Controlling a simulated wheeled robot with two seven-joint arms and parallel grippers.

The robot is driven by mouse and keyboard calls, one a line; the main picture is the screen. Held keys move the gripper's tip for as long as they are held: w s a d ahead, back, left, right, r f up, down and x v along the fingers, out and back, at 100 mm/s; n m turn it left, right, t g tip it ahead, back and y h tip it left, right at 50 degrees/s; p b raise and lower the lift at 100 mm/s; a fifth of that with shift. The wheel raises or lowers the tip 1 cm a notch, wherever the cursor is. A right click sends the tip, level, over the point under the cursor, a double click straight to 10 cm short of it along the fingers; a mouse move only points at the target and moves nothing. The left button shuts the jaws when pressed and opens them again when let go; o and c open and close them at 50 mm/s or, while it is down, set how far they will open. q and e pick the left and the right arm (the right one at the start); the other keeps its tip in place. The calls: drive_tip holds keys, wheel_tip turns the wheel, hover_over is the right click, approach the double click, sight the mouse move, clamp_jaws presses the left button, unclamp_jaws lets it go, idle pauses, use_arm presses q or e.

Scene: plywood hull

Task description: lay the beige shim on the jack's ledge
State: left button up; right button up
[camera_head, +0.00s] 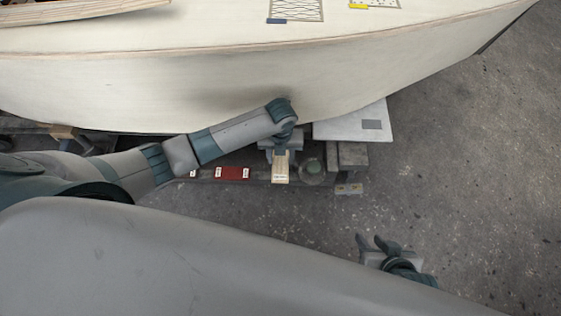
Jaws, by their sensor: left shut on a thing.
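My left arm reaches in from the left along the hull's lower edge. Its gripper (281,151) is shut on the beige shim (281,168), a small light block with a pale label. The shim's near end points toward the bottom of the picture, above or over a grey beam; I cannot tell the gap. A round grey-green part (312,168) just right of the shim may belong to the jack; its ledge cannot be made out clearly. My right gripper (374,243) is at the lower right, its two fingers apart and empty, away from the shim.
The pale plywood hull (200,85) overhangs the work spot. A red labelled piece (231,173) lies on the beam left of the shim. A white board (352,122) and grey blocks (350,156) stand to the right. Concrete floor (470,170) is clear farther right.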

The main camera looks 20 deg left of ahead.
sight(280, 161)
use_arm(q)
drive_tip(key=shift+f, duration=0.5)
wheel_tip(280, 161, down, 2)
drive_tip(key=shift+f+b, duration=0.1)
drive_tip(key=shift+b, duration=0.35)
drive_tip(key=shift+f, duration=0.4)
use_arm(e)
drive_tip(key=shift+w+a+r+t, duration=0.1)
drive_tip(key=shift+a+r+t, duration=0.05)
drive_tip(key=shift+a, duration=0.25)
drive_tip(key=shift+w+a+r+t, duration=0.1)
drive_tip(key=shift+a+t, duration=0.05)
drive_tip(key=shift+a, duration=0.25)
use_arm(q)
drive_tip(key=shift+f, duration=0.1)
use_arm(e)
drive_tip(key=shift+d+f, duration=0.1)
use_arm(q)
drive_tip(key=o, duration=1.1)
use_arm(e)
drive_tip(key=shift+w, duration=0.25)
